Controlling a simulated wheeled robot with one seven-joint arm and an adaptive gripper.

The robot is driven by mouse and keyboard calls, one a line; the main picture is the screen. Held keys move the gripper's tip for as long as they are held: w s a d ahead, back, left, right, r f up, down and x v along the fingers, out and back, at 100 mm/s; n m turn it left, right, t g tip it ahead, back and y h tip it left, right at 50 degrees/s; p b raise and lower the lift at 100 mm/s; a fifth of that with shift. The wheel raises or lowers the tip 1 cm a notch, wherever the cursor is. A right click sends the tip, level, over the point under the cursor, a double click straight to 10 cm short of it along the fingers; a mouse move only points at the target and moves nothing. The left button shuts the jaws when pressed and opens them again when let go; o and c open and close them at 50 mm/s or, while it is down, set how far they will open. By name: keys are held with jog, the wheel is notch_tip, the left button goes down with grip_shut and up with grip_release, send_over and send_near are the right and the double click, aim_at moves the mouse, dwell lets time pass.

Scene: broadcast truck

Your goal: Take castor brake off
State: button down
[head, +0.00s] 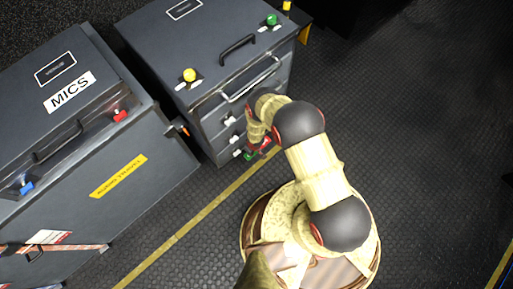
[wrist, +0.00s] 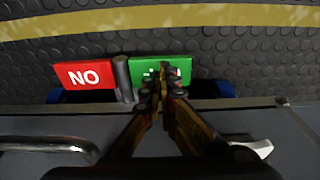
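The castor brake shows low at the case's foot in the wrist view. It has a red pedal (wrist: 84,75), with letters reading "NO" in this view, and a green pedal (wrist: 142,66) to its right. A dark post stands between them. My gripper (wrist: 162,82) is shut, with its fingertips over the green pedal and hiding most of its lettering. I cannot tell whether the tips touch it. In the head view, the green pedal (head: 249,155) shows beside my gripper (head: 263,147), by the case's lower front corner.
The grey drawer case (head: 208,42) has a front bar handle (head: 250,80), white latches and yellow and green top knobs. Left of it stands the MICS case (head: 140,150). A yellow floor line (head: 195,220) runs before the cases. Dark floor is clear on the right.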

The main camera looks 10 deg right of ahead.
jog(key=shift+f, duration=0.2)
jog(key=shift+r, duration=0.1)
jog(key=shift+r+p, duration=2.25)
jog(key=shift+r, duration=1.25)
jog(key=shift+s+f, duration=0.1)
